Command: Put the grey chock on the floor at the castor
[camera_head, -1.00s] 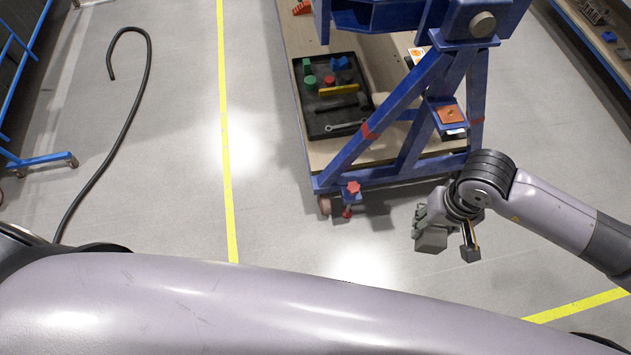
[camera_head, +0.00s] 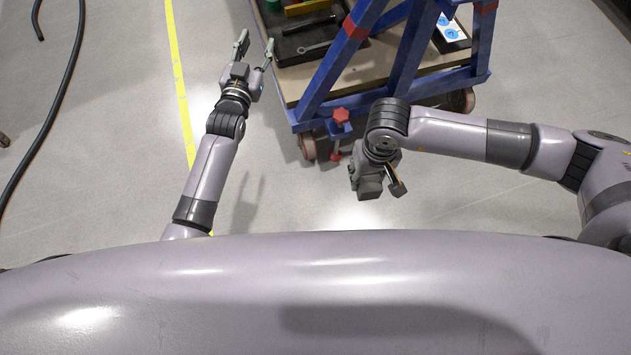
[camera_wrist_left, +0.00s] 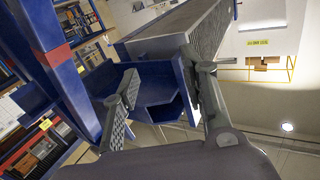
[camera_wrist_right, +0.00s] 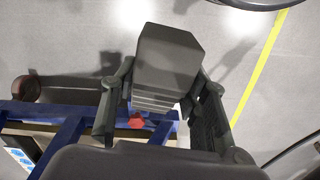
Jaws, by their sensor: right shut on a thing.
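The grey chock (camera_head: 369,187) is a dark grey block held in my right gripper (camera_head: 378,174), which is shut on it. The right wrist view shows the chock (camera_wrist_right: 166,62) between the two fingers, above the floor. The brownish castor (camera_head: 308,147) is under the near left corner of the blue frame, left of and beyond the chock, with a gap between them. My left gripper (camera_head: 255,48) is open and empty, left of the frame. Its spread fingers (camera_wrist_left: 165,100) also show in the left wrist view. The chock's underside is hidden in the head view.
A red knob (camera_head: 341,115) on a jack sits just right of the castor. Another castor (camera_head: 462,101) is at the frame's right corner. The wooden deck (camera_head: 370,66) carries a black tray (camera_head: 286,48) with tools. Floor in front is clear. A black hose (camera_head: 50,110) lies left of the yellow line (camera_head: 181,95).

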